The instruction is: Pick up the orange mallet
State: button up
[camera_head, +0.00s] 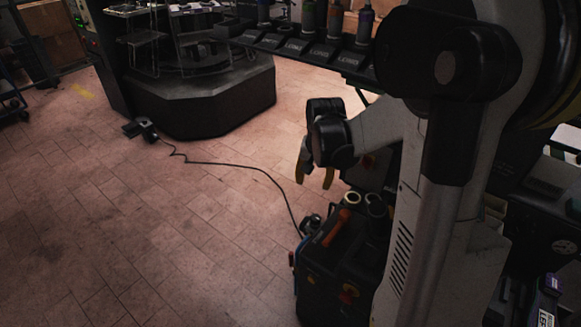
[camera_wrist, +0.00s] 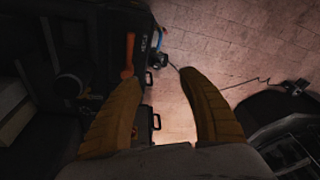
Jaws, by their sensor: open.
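The orange mallet (camera_head: 335,228) lies on top of a dark cabinet (camera_head: 318,288) below my arm. In the wrist view the mallet (camera_wrist: 128,56) shows as a slim orange shape with a wider end, up and left of my left fingertip. My gripper (camera_head: 314,178) is open and empty, above and apart from the mallet, with its yellow fingers pointing down. In the wrist view the gripper (camera_wrist: 163,80) has its two fingers spread wide, with floor and a dark case edge showing between them.
Ring-shaped items (camera_head: 375,205) stand beside the mallet on the cabinet. A black cable (camera_head: 235,165) runs over the floor to a small dark device (camera_head: 141,129). A dark octagonal platform (camera_head: 205,98) stands behind. The tiled floor at left is clear.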

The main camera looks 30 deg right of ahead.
jog(key=d+f+m+g, duration=0.1)
jog(key=d+f+m, duration=0.1)
jog(key=d+f, duration=0.55)
jog(key=m+g+b, duration=0.1)
jog(key=m+b, duration=0.1)
send_over(336, 228)
notch_tip(336, 228, down, 11)
jog(key=shift+m+y, duration=0.4)
jog(key=f, duration=0.2)
jog(key=f+b, duration=0.1)
jog(key=f, duration=0.1)
jog(key=f+b, duration=0.1)
jog(key=f, duration=0.1)
jog(key=shift+d+f, duration=0.25)
jog(key=f+b, duration=0.2)
jog(key=f, duration=0.1)
jog(key=f+b, duration=0.1)
jog(key=f, duration=0.1)
jog(key=shift+a+f, duration=0.2)
jog(key=shift+a, duration=0.05)
jog(key=shift+s, duration=0.1)
jog(key=shift+r, duration=0.1)
grip_shut()
